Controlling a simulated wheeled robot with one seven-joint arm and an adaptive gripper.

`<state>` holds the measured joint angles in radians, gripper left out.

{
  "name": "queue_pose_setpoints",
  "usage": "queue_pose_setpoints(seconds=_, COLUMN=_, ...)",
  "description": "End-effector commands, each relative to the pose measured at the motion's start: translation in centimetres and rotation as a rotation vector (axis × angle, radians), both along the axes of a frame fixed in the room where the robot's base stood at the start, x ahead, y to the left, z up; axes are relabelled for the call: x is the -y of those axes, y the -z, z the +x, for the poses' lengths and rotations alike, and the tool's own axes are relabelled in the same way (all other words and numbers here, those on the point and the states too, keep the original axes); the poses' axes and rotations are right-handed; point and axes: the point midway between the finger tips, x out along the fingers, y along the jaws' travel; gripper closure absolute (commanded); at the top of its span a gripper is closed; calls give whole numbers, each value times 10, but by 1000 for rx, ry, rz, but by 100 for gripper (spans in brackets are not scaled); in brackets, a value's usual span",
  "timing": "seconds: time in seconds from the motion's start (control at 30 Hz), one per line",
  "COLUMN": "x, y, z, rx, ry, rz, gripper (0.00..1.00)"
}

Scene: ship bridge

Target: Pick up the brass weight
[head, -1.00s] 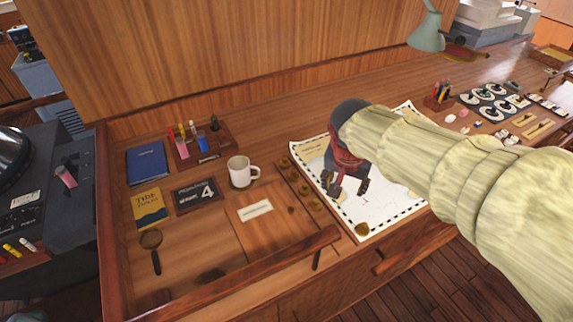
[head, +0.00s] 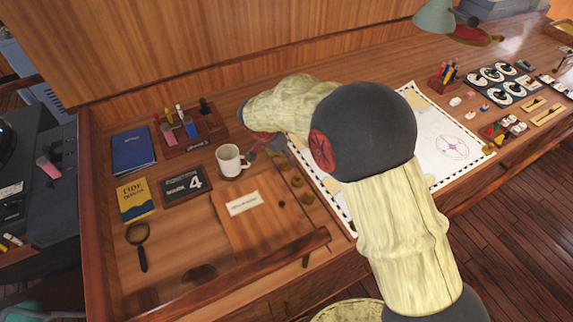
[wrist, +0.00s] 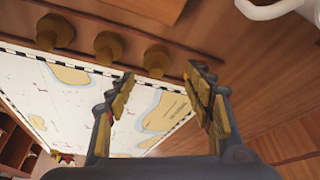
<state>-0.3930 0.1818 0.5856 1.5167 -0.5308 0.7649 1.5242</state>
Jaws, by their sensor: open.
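Several small brass weights stand in a row along the left edge of the chart. In the head view, one brass weight (head: 298,181) shows below my gripper (head: 262,145), and part of the row is hidden by my arm. In the wrist view, three knobbed brass weights show: one (wrist: 55,32), a middle one (wrist: 110,45) and one (wrist: 157,60) nearest the fingertips. My gripper (wrist: 162,76) is open with nothing between its fingers. The nearest weight appears just beyond the gap between the fingertips, apart from them.
A white mug (head: 229,161) stands close to the left of my gripper. A chart (head: 440,150) lies to the right, partly under my arm. A wooden pen rack (head: 190,133), a blue book (head: 133,149) and a magnifier (head: 139,240) lie further left.

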Motion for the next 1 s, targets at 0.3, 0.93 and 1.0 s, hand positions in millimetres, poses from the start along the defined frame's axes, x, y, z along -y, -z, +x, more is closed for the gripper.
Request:
queue_pose_setpoints(seconds=0.3, x=15, y=39, z=9, rx=-2, ry=2, rz=0, gripper=48)
queue_pose_setpoints(seconds=0.93, x=16, y=42, z=11, rx=0, ry=0, rz=0, gripper=68)
queue_pose_setpoints(seconds=1.0, x=16, y=42, z=11, rx=-1, ry=0, rz=1, gripper=72)
